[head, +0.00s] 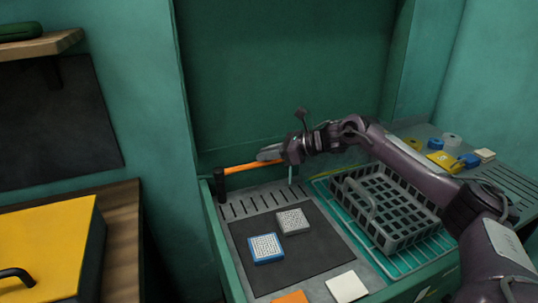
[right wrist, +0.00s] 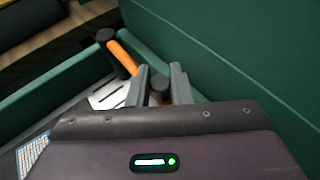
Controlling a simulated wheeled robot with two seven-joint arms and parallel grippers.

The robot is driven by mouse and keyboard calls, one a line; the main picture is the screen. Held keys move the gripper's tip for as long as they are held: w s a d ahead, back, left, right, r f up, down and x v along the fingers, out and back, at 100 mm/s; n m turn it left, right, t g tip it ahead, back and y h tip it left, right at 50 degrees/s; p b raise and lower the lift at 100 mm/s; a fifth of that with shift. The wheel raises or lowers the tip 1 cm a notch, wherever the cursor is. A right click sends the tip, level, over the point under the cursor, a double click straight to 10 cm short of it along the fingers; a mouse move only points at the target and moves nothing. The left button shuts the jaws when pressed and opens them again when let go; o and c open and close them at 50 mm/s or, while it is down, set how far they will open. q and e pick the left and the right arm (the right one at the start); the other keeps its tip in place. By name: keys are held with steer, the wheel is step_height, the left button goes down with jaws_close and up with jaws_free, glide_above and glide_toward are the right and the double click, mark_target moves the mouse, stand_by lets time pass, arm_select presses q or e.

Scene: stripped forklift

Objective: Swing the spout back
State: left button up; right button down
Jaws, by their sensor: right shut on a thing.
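The spout (head: 240,168) is an orange bar with a black block-shaped end at its left, above the back left of the counter. It also shows in the right wrist view (right wrist: 122,54), running from its black end toward my fingers. My right gripper (head: 268,154) is at the right part of the orange bar, shut on it. In the right wrist view my right gripper (right wrist: 160,86) has its two fingers on either side of a dark round piece. The exact contact is partly hidden by my fingers and wrist. My left gripper is not in view.
A grey basket (head: 412,221) stands on a teal wire rack at the right. A dark mat (head: 300,262) holds a grey-white block (head: 293,221) and a blue-edged block (head: 265,248). The green back wall (head: 285,85) rises close behind the spout. Small items lie far right.

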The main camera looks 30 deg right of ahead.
steer(key=shift+w+r, duration=0.1)
steer(key=shift+r, duration=0.05)
steer(key=c, duration=1.4)
jaws_free()
steer(key=shift+w, duration=0.1)
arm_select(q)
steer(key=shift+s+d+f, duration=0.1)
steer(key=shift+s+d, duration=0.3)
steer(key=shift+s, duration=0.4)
arm_select(e)
steer(key=shift+o, duration=0.3)
steer(key=shift+s+d, duration=0.3)
steer(key=shift+d, duration=0.05)
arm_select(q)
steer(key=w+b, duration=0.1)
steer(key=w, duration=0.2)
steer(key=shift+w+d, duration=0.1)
arm_select(e)
steer(key=v, duration=0.6)
steer(key=shift+s+d+r, duration=0.2)
steer(key=shift+s, duration=0.1)
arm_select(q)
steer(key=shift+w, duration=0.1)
